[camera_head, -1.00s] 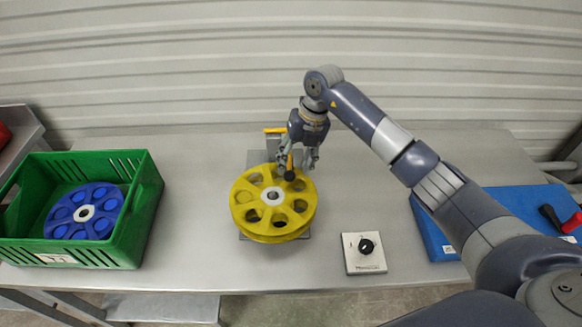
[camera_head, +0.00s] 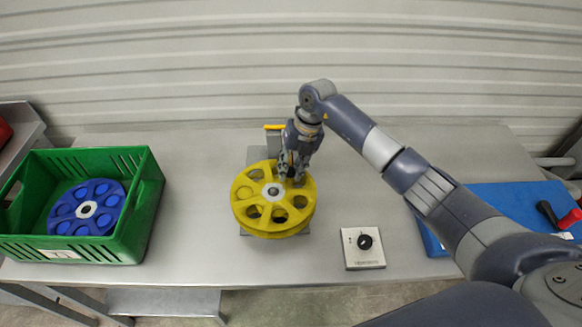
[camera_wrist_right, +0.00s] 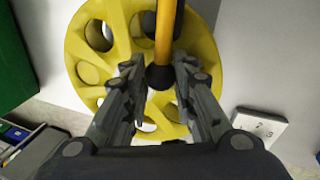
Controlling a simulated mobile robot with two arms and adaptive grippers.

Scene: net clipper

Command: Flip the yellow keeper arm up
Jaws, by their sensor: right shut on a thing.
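The yellow keeper arm (camera_wrist_right: 165,32) is an orange-yellow bar ending in a black ball knob (camera_wrist_right: 159,77). In the right wrist view it lies over the yellow reel (camera_wrist_right: 207,62). My right gripper (camera_wrist_right: 158,80) is shut on the arm at its knob end, one finger on each side. In the head view my right gripper (camera_head: 292,173) is over the back right part of the yellow reel (camera_head: 243,198) and hides most of the keeper arm. A short yellow bar (camera_head: 274,127) shows behind it, above a grey mount. My left gripper is out of view.
A green crate (camera_head: 133,215) holding a blue reel (camera_head: 112,212) stands at the left. A dial box (camera_head: 362,257) sits right of the yellow reel. A blue mat (camera_head: 490,205) with black and red handles lies at the right. The metal table is clear between them.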

